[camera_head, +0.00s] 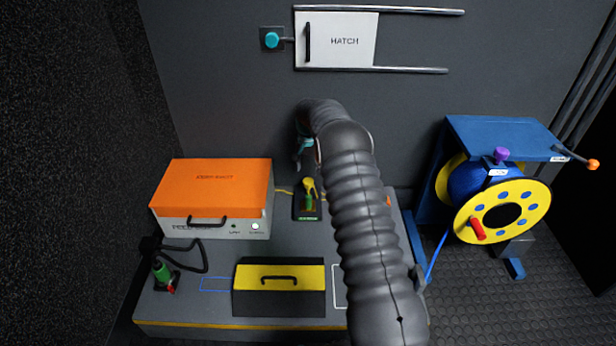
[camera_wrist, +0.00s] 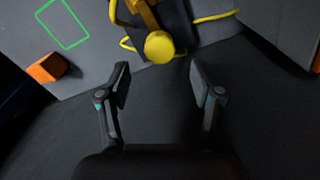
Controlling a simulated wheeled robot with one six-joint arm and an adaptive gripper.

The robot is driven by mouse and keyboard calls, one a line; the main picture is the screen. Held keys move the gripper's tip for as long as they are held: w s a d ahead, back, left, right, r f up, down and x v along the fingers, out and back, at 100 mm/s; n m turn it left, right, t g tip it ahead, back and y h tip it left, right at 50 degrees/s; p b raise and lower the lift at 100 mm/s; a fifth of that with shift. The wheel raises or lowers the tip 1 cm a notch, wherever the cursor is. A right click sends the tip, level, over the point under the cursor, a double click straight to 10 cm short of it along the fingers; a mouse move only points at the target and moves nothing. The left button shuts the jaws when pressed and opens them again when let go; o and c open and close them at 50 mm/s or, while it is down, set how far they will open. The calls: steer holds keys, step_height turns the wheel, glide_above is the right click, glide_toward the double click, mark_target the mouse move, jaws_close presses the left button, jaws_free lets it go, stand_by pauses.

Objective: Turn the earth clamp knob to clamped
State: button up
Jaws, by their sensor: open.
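A yellow round knob (camera_head: 309,184) stands on a small dark plate (camera_head: 300,213) with a green part on it, near the back of the low bench; it looks like the earth clamp knob. In the wrist view the knob (camera_wrist: 159,46) shows just past my fingertips, roughly centred between them. A yellow cable (camera_wrist: 215,17) runs by it. My gripper (camera_wrist: 159,75) is open and empty. In the head view my gripper (camera_head: 303,158) is partly hidden by my arm, near the knob's back side. I cannot read the knob's marks.
An orange-topped box (camera_head: 213,185) stands left on the bench, a black and yellow case (camera_head: 278,298) in front. A green and red connector (camera_head: 163,272) is far left. A cable reel (camera_head: 510,197) stands right. An orange block (camera_wrist: 47,68) sits left in the wrist view.

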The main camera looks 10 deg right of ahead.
mark_target(308, 180)
step_height(308, 180, up, 7)
stand_by(0.3)
stand_by(0.4)
steer(key=s+f+n, duration=0.3)
steer(key=s, duration=0.3)
steer(key=s+r+n+t+p, duration=0.1)
steer(key=s+r+t+p, duration=0.1)
steer(key=s+r, duration=0.9)
steer(key=s+a+r+n+t+p, duration=0.1)
steer(key=s+r+p, duration=0.2)
steer(key=s+r, duration=0.9)
steer(key=s+r+n+t+p, duration=0.1)
steer(key=s+r, duration=1)
steer(key=s, duration=1.1)
steer(key=t+p, duration=0.1)
steer(key=p, duration=0.1)
steer(key=shift+s+a+r+t+p, duration=0.2)
steer(key=shift+r+t+p, duration=0.1)
steer(key=shift+p, duration=0.05)
